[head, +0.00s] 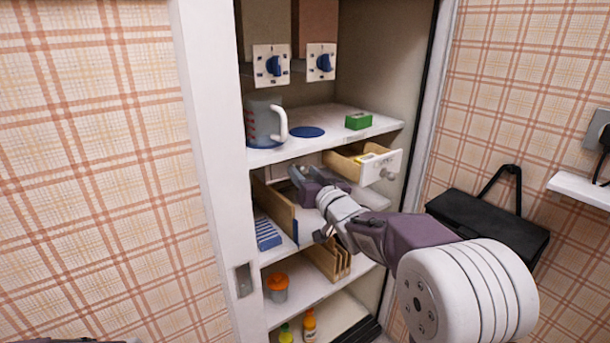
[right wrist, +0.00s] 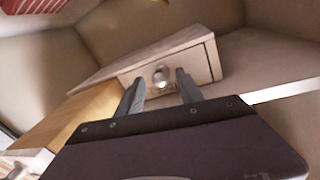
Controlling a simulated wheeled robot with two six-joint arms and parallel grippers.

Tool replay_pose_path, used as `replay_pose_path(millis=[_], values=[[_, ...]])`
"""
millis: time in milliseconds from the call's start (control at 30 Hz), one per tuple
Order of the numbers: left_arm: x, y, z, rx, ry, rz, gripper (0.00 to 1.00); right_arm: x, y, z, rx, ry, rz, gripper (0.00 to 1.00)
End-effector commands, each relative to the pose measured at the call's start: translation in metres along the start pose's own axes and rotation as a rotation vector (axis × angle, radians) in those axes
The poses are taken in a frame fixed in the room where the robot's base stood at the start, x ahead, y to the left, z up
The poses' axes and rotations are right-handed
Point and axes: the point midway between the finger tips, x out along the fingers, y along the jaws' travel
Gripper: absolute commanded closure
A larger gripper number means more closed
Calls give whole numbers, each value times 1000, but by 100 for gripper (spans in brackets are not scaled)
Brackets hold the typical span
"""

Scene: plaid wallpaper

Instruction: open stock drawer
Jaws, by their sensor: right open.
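A drawer front (right wrist: 205,62) with a round metal knob (right wrist: 161,77) faces my right gripper in the right wrist view. The fingers of my right gripper (right wrist: 160,88) are open, one on each side of the knob, with gaps between. In the head view my right gripper (head: 302,184) reaches into the cupboard under the upper shelf and hides this drawer. Another drawer (head: 380,168) with a white front and knob stands pulled out to its right, with a yellow thing inside. I cannot tell which drawer is the stock one. My left gripper is not in view.
The upper shelf (head: 345,124) holds a measuring jug (head: 264,122), a blue disc (head: 307,132) and a green box (head: 358,121). Below are wooden dividers (head: 328,258), a blue striped block (head: 267,233) and an orange-lidded jar (head: 277,288). A black bag (head: 490,222) hangs right.

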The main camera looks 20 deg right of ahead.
Motion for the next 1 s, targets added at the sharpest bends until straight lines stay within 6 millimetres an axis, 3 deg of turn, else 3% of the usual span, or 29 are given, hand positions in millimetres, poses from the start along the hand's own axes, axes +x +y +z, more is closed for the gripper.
replay_pose_path(millis=[67, 200, 1000], values=[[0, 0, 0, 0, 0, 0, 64, 0, 0, 0, 0, 0, 0, 62], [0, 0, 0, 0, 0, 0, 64, 0, 0, 0, 0, 0, 0, 100], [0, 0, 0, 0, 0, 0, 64, 0, 0, 0, 0, 0, 0, 100]])
